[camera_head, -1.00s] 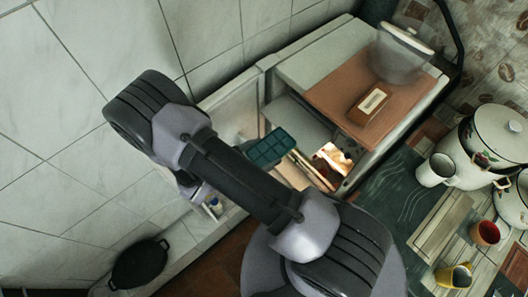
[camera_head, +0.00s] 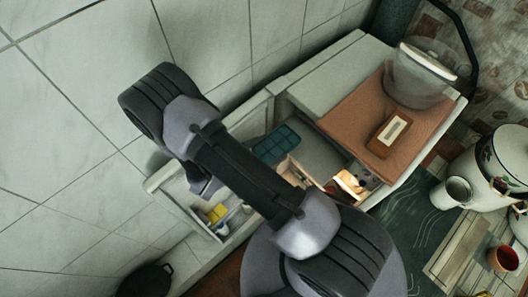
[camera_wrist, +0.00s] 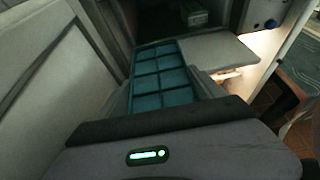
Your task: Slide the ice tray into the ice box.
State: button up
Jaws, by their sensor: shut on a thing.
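The ice tray (camera_head: 275,143) is teal with square cells. In the head view it shows beside my arm, at the open front of the fridge. In the wrist view the ice tray (camera_wrist: 165,78) extends forward from my gripper (camera_wrist: 165,110), which is shut on its near end. The fingertips are not clearly visible. The ice box (camera_wrist: 145,20) appears as a dark compartment beyond the tray's far end. A small greenish box lies deeper inside. The tray's far end is near the opening; I cannot tell whether it has entered.
The open fridge door (camera_head: 180,195) holds small items on its left side. A grey panel (camera_wrist: 225,50) lies right of the tray, with a lit area below it.

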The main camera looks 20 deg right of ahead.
aim_at(292, 132)
jog(key=x, duration=0.3)
jog(key=r+x, duration=0.1)
jog(key=x, duration=0.1)
jog(key=shift+w+d, duration=0.1)
jog(key=shift+d, duration=0.1)
jog(key=d, duration=0.2)
jog(key=w+d, duration=0.1)
jog(key=d, duration=0.1)
jog(key=w+d, duration=0.1)
jog(key=d, duration=0.2)
jog(key=shift+w+f, duration=0.2)
jog(key=shift+r+b+x, duration=0.15)
jog(key=shift+b+x, duration=0.35)
jog(key=shift+x, duration=0.35)
jog(key=shift+r+b+x, duration=0.15)
jog(key=shift+b+x, duration=0.35)
jog(key=shift+x, duration=0.35)
jog(key=shift+w+d, duration=0.1)
jog(key=o, duration=1.6)
jog(key=shift+o, duration=0.2)
